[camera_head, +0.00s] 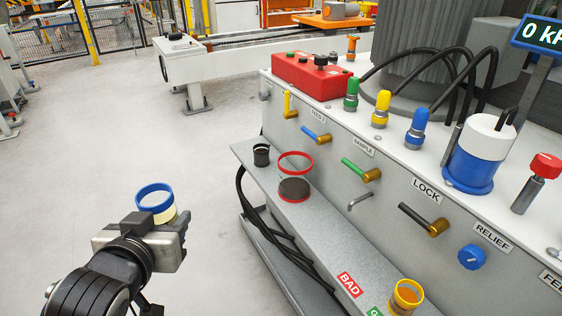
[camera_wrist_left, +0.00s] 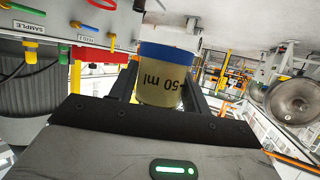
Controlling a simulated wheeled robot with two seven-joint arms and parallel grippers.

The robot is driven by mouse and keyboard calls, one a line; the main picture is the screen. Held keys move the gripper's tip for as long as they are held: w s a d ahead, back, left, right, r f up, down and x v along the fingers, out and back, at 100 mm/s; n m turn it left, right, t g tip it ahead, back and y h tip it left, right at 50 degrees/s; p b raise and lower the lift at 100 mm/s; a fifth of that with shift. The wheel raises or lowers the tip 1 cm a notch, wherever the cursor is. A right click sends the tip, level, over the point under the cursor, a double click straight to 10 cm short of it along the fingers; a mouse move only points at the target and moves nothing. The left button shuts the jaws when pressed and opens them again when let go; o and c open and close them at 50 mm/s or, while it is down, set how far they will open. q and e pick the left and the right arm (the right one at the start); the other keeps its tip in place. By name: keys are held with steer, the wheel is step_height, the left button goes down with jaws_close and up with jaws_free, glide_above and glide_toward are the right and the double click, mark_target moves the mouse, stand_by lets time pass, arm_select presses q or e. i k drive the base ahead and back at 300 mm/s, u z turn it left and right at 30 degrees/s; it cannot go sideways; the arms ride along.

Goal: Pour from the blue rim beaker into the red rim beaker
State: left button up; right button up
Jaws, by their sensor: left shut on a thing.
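The blue rim beaker (camera_head: 156,198) is held in my left gripper (camera_head: 150,236), over the floor left of the machine's shelf. In the left wrist view the beaker (camera_wrist_left: 160,82) sits between the two fingers, with "50 ml" on its pale yellow side. It looks about upright. The red rim beaker (camera_head: 296,156) stands on the grey shelf, to the right of the gripper and well apart from it. Its wall looks clear, and a dark round patch with a red edge shows at its base. My right gripper is in neither view.
The grey shelf (camera_head: 262,192) also bears a small black-rimmed container (camera_head: 261,155) and, near the front, a yellow-rimmed cup (camera_head: 406,293) with orange contents beside a BAD label (camera_head: 348,285). Valve handles stick out above the shelf. Black cables hang below it. Open floor lies left.

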mark_target(294, 167)
steer(key=u, duration=2.05)
steer(key=i, duration=1.35)
steer(key=z, duration=3.95)
steer(key=i, duration=0.5)
steer(key=u, duration=0.05)
